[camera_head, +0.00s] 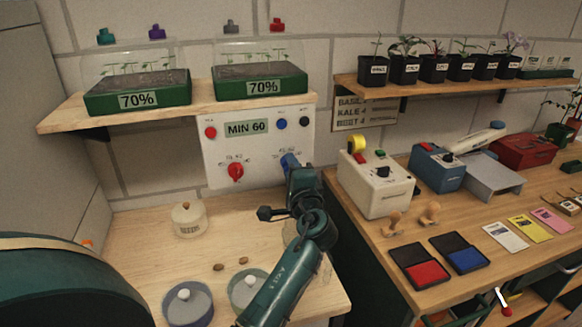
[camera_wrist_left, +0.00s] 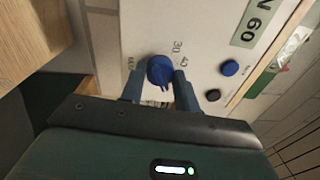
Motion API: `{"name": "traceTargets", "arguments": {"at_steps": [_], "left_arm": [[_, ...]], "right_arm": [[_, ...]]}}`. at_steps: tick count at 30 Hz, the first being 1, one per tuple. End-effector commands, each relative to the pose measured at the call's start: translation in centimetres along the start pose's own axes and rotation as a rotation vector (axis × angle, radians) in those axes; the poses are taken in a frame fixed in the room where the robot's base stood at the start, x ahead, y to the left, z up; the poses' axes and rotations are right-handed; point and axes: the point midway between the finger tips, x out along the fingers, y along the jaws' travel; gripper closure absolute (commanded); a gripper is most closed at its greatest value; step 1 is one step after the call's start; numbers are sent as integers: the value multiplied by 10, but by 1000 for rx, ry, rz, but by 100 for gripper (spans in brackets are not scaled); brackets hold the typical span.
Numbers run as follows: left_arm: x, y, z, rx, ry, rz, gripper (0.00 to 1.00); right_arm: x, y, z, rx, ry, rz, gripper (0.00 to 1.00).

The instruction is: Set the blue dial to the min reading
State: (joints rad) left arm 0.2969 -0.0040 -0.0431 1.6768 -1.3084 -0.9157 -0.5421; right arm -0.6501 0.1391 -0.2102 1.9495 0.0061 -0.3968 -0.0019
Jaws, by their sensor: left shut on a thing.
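The blue dial (camera_head: 288,159) is on the right side of the white control panel (camera_head: 215,170), below the display reading MIN 60. My left gripper (camera_head: 291,166) reaches it from the front and hides part of it. In the left wrist view the dial (camera_wrist_left: 159,71) sits between the two fingers of the gripper (camera_wrist_left: 160,84), which are shut on it. Small numbers, seemingly 30 and 40, show beside the dial there. Its exact setting is not clear. My right gripper is not in view.
A red dial (camera_head: 236,171) is left of the blue one. Red (camera_head: 210,132), blue (camera_head: 281,124) and dark (camera_head: 304,122) buttons flank the display. A shelf (camera_head: 70,116) with two green trays is above. A lidded white pot (camera_head: 189,219) stands on the bench.

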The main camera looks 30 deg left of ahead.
Motion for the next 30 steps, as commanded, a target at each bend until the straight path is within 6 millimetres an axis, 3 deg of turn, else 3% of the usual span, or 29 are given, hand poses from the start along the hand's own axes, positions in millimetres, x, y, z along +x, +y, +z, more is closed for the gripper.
{"name": "traceTargets", "arguments": {"at_steps": [13,14,21,30], "left_arm": [[1,-3,0,10,3,-8,92],[1,-3,0,10,3,-8,68],[0,-2,0,9,2,-4,48],[0,0,0,9,1,-1,47]], "right_arm": [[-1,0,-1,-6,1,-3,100],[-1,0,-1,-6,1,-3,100],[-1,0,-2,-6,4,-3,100],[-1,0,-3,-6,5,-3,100]]}}
